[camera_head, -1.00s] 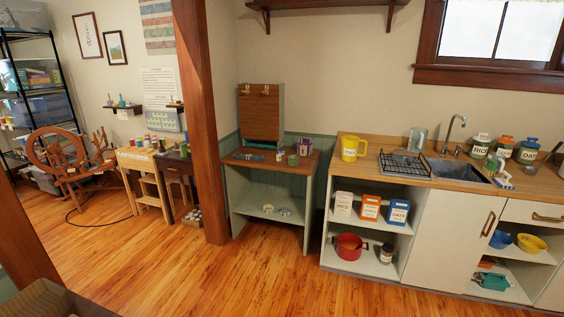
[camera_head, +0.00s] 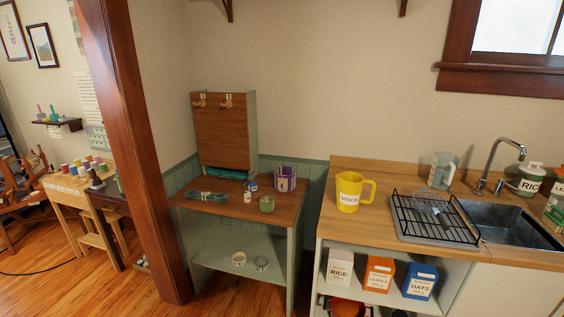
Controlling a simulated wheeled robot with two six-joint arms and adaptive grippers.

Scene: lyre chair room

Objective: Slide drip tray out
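The drip tray (camera_head: 406,234) is a flat grey tray under a black wire dish rack (camera_head: 450,228). It lies on the wooden counter just left of the sink (camera_head: 520,231). A clear whisk-like or glass item (camera_head: 430,209) rests in the rack; I cannot tell exactly what it is. The tray's front left edge shows beyond the rack, and most of it is covered by the wires. Neither of my grippers is in view.
A yellow jug (camera_head: 349,193) stands left of the rack, and a clear pitcher (camera_head: 442,171) stands behind it. The tap (camera_head: 491,168) rises behind the sink. Counter (camera_head: 380,248) in front of the tray is clear. Boxes fill the shelf below.

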